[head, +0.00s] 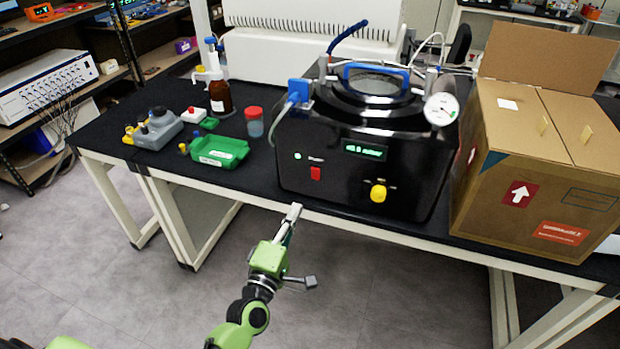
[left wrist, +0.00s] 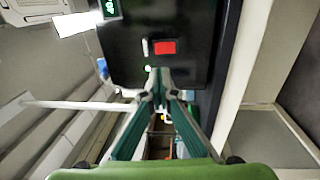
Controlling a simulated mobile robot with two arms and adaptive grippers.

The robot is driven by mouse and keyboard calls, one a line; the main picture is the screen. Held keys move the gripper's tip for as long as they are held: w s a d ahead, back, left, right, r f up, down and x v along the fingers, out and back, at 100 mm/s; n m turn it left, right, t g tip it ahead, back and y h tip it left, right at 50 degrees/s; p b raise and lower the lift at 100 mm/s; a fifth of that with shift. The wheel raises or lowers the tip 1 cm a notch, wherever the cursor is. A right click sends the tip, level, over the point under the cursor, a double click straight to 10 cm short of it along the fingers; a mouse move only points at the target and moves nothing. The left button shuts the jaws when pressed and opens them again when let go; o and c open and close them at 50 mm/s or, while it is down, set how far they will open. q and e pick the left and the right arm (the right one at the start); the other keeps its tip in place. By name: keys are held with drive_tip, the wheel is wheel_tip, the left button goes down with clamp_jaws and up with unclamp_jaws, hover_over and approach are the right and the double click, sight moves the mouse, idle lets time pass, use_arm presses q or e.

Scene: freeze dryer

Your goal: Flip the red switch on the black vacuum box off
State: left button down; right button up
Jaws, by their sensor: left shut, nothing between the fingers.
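The black vacuum box (head: 335,195) stands on the dark bench top. Its red switch (head: 316,173) is on the left of its front face, below a small lit green light (head: 297,156). The red switch also shows in the left wrist view (left wrist: 165,48), just beyond the fingertips. My left gripper (head: 294,209) is shut and empty, in front of and below the switch, near the bench's front edge. In the left wrist view my left gripper's fingertips (left wrist: 158,76) meet close to the box face, apart from the switch. My right gripper is not in view.
A yellow knob (head: 378,192) and a lit green display (head: 365,150) are on the box front. A cardboard box (head: 525,215) stands close on the right. A green tray (head: 219,151) and a red-capped jar (head: 254,122) stand left. The floor before the bench is clear.

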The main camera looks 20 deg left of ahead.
use_arm(q)
drive_tip(key=p, duration=0.1)
approach(314, 171)
drive_tip(key=w, duration=0.5)
drive_tip(key=shift+w+r, duration=0.15)
drive_tip(key=shift+r, duration=0.2)
drive_tip(key=shift+w, duration=0.8)
drive_tip(key=shift+w+r, duration=0.15)
drive_tip(key=shift+w, duration=0.1)
drive_tip(key=shift+d, duration=0.1)
